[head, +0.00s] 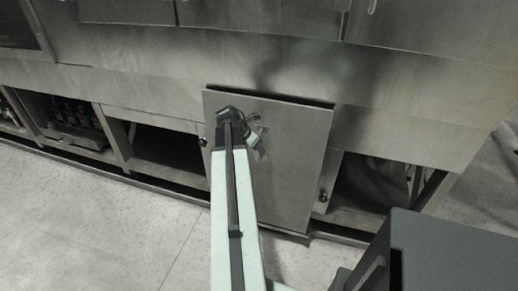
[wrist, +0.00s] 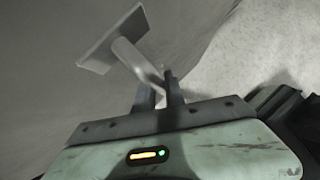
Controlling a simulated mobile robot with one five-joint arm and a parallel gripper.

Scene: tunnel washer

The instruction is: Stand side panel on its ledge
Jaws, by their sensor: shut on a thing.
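The side panel (head: 292,165) is a flat grey metal sheet, nearly upright in front of the washer's lower openings. A dark gap or shadow shows along its top edge. Its bottom edge is near the low ledge (head: 324,238); I cannot tell if it rests on it. My gripper (head: 252,131) is at the panel's upper left, on its front. In the wrist view my gripper (wrist: 160,96) is shut on the panel's handle (wrist: 136,58), a round bar with a flat plate. The panel's face (wrist: 45,60) fills that view's left side. My arm hides part of the panel.
Open bays flank the panel, one on the left (head: 165,150) and one on the right (head: 370,185). Small dark knobs (head: 323,197) sit beside the panel's edges. The tiled floor (head: 100,220) is clear at the left.

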